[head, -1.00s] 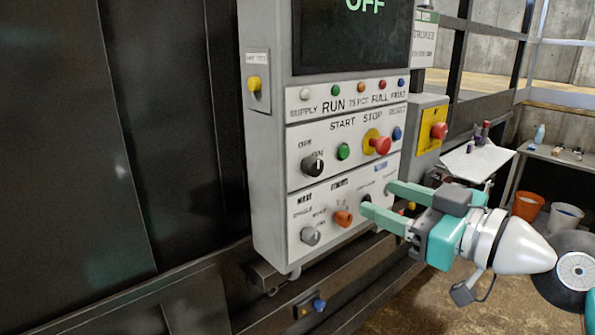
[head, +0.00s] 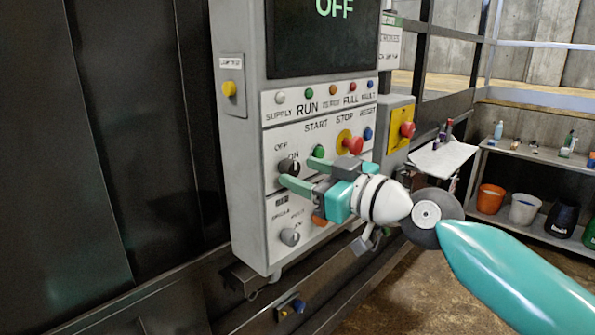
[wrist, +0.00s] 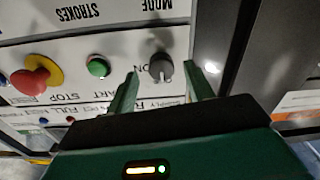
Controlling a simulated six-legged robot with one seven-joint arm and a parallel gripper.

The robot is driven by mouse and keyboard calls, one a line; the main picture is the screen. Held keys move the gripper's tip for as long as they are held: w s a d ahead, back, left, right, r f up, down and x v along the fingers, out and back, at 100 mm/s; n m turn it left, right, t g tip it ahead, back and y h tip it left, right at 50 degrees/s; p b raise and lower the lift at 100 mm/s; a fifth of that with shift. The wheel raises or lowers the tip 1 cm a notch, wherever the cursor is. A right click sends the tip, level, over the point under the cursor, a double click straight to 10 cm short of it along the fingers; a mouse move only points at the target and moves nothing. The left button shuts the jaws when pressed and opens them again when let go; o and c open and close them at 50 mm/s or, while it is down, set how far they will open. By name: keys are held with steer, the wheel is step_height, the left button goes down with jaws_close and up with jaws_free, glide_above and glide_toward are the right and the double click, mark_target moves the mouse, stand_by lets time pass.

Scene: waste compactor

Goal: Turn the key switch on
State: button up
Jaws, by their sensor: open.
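The key switch, a dark round knob (head: 288,166) with OFF and ON labels, sits at the left of the panel's START/STOP row. In the wrist view the knob (wrist: 161,67) appears upside down, between my two fingertips, with its light pointer line visible. My gripper (head: 298,171) is open, with its green fingers spread and pointing at the knob. The fingers do not appear to touch the knob; how far they reach along its depth is hard to tell. The screen (head: 325,40) above reads OFF.
A green START button (head: 319,151) and red STOP mushroom button (head: 349,142) lie right of the knob. A grey selector (head: 290,237) and an orange knob (head: 319,220) are below. A yellow emergency-stop box (head: 398,127) is at the panel's right side.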

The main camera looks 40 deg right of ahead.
steer(key=shift+w+a, duration=0.1)
steer(key=shift+w, duration=0.9)
steer(key=c, duration=1)
steer(key=shift+o, duration=0.2)
steer(key=shift+m, duration=0.5)
steer(key=m, duration=0.4)
steer(key=shift+m, duration=0.3)
steer(key=m, duration=0.6)
steer(key=shift+m, duration=0.4)
